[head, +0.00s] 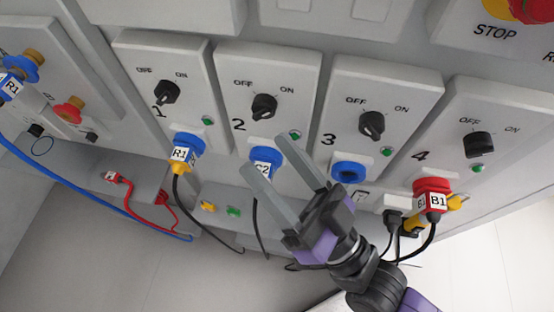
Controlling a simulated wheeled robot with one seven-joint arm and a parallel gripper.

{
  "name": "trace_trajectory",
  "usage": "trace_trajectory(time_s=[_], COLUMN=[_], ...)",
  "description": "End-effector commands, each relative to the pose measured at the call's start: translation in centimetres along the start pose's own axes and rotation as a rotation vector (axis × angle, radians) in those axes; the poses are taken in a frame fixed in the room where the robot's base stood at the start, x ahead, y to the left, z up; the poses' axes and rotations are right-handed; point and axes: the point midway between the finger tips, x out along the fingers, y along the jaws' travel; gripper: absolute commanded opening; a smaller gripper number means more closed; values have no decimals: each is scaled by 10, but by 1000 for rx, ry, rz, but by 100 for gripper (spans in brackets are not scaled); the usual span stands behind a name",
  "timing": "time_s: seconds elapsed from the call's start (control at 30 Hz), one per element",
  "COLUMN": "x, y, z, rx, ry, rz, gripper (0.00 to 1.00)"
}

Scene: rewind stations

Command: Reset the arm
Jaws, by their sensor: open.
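My gripper (265,158) is open in the head view, with two long grey fingers pointing up and left. I cannot tell whether the finger touches that plug. My arm (376,290) reaches in from the lower right, with a purple part behind the fingers.
Panel 1 holds a blue plug R1 (184,152). Panel 3 has an empty blue socket (348,171). Black cables hang below. A red cable (135,203) and a blue cable (90,195) run at left. The floor (150,275) at lower left is clear.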

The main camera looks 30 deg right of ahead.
Motion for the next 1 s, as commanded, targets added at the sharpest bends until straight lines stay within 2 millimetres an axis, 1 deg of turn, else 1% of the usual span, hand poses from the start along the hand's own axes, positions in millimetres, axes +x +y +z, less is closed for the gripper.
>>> trace_trajectory(time_s=[0.6,0.73,0.77,0.87,0.97,1.0], x=[-2,-3,-8,-31,-66,-81], y=[1,-3,-3,7,22,28], z=[1,7,10,19,26,28], rx=[-8,-52,-71,-140,-216,-246], ry=[-8,-47,-73,-159,-272,-320], rz=[3,-7,-6,25,85,112], gripper=[59,59,59,59,59,59])
